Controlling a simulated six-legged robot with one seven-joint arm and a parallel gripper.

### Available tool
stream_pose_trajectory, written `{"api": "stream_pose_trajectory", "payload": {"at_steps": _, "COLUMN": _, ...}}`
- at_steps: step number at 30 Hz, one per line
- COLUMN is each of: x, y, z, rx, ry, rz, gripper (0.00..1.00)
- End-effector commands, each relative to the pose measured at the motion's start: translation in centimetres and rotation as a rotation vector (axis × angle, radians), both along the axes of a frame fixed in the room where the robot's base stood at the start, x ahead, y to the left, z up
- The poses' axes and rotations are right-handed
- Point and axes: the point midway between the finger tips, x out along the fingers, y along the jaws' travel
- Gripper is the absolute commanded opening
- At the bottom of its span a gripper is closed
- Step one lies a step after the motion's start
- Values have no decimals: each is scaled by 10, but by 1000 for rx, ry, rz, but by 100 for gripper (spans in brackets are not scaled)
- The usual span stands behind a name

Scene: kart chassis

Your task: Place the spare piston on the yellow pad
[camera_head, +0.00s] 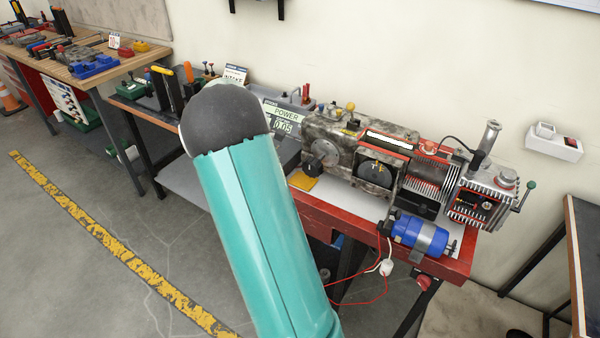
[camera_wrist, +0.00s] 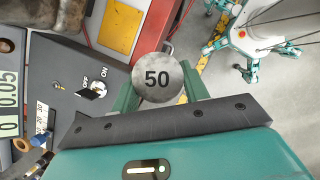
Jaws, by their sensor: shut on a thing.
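My gripper (camera_wrist: 160,92) is shut on a round grey metal piece marked "50", the spare piston (camera_wrist: 157,78), whose flat top faces the wrist camera. Its lower part is hidden. The yellow pad (camera_wrist: 120,28) lies on the bench beyond the piston, up and to the left in the wrist view, apart from it in the picture. In the head view, the yellow pad (camera_head: 302,181) shows at the left front of the engine bench, just right of my teal arm. My gripper and the piston are hidden there behind my arm.
A dark panel (camera_wrist: 75,85) with an OFF/ON switch and a green display lies left of the gripper. The engine (camera_head: 345,150) and a blue cylinder (camera_head: 420,235) occupy the red bench (camera_head: 440,262). Red and white cables hang at its front.

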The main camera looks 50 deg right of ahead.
Motion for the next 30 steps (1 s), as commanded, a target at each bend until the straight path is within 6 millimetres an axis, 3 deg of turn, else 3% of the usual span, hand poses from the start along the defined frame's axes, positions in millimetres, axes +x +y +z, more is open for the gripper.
{"api": "stream_pose_trajectory", "payload": {"at_steps": 3, "x": -7, "y": -31, "z": 0, "rx": -2, "ry": 1, "rz": -4, "gripper": 21}}
{"api": "stream_pose_trajectory", "payload": {"at_steps": 14, "x": -22, "y": -105, "z": 0, "rx": -3, "ry": 0, "rz": 0, "gripper": 21}}
{"api": "stream_pose_trajectory", "payload": {"at_steps": 18, "x": -21, "y": -102, "z": -23, "rx": 1, "ry": 2, "rz": 5, "gripper": 21}}
{"api": "stream_pose_trajectory", "payload": {"at_steps": 23, "x": -21, "y": -102, "z": -35, "rx": 0, "ry": 1, "rz": 4, "gripper": 21}}
{"api": "stream_pose_trajectory", "payload": {"at_steps": 30, "x": -22, "y": -106, "z": -67, "rx": 0, "ry": 1, "rz": 2, "gripper": 21}}
